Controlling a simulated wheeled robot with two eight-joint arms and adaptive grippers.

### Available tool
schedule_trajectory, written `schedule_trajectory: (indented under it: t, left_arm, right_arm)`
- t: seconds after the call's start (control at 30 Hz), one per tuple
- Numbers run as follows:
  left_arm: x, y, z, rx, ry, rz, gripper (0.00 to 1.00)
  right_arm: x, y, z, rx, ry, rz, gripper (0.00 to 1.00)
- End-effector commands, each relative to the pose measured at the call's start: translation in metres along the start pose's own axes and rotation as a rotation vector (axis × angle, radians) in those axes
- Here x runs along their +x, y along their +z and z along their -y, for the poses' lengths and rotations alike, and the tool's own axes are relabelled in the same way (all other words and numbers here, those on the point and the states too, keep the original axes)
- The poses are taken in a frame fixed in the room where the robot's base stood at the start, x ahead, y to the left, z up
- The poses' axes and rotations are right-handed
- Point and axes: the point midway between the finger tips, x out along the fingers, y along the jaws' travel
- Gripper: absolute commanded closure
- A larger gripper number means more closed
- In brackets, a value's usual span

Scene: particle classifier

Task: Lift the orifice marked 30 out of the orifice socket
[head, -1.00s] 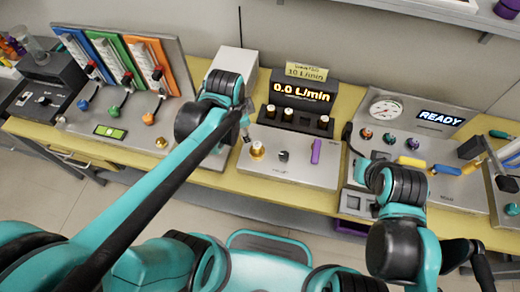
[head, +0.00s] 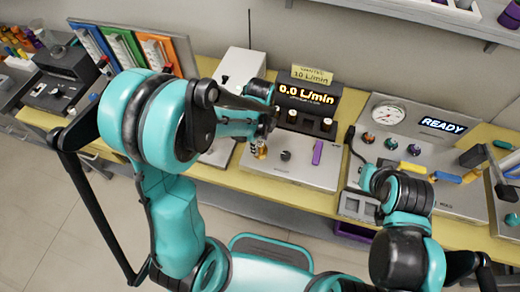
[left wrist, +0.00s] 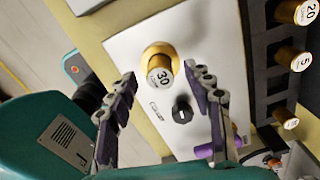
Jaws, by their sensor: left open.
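The orifice marked 30 (left wrist: 160,72) is a brass piece with a white numbered cap, standing in a round brass socket (left wrist: 155,52) on a pale panel. In the head view the orifice (head: 262,142) is partly hidden by my left gripper (head: 266,128). In the left wrist view my left gripper (left wrist: 160,76) is open. Its two fingertips lie on either side of the numbered cap, with gaps showing; their exact height against it I cannot tell. My right arm (head: 400,190) is at the right, and I cannot make out its gripper.
A rack at the right of the left wrist view holds orifices marked 20 (left wrist: 302,12) and 5 (left wrist: 301,61). A black knob (left wrist: 182,109) and a purple piece (left wrist: 205,151) sit on the panel. The display (head: 306,95) reads 0.0 L/min.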

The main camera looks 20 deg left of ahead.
Motion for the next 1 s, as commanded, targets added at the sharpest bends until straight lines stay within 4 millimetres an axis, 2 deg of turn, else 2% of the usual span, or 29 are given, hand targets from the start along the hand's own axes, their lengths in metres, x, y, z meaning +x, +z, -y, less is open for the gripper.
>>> schedule_trajectory:
  t: [0.1, 0.33, 0.37, 0.53, 0.87, 1.0]
  left_arm:
    - [0.0114, 0.0001, 0.0002, 0.000, 0.000, 0.000, 0.49]
    - [0.0113, 0.0001, 0.0001, -0.001, 0.000, 0.000, 0.49]
    - [0.0113, 0.0001, 0.0001, -0.001, 0.000, 0.000, 0.54]
    - [0.0112, 0.0001, 0.0001, -0.001, -0.001, 0.000, 0.99]
    - [0.0103, 0.0001, 0.0001, -0.001, -0.001, 0.000, 1.00]
    - [0.0023, 0.0001, 0.0001, -0.001, -0.001, 0.000, 1.00]
  right_arm:
    - [0.0037, 0.0026, 0.0000, 0.000, 0.000, 0.000, 1.00]
    - [0.0029, 0.0020, 0.0000, 0.000, 0.000, 0.000, 1.00]
    - [0.0029, 0.0019, 0.0000, 0.000, 0.000, 0.000, 1.00]
    - [0.0029, 0.0020, 0.0000, 0.000, 0.000, 0.000, 1.00]
    - [0.0026, 0.0018, 0.0000, 0.000, 0.000, 0.000, 1.00]
    - [-0.0003, -0.0003, 0.0000, 0.000, 0.000, 0.000, 1.00]
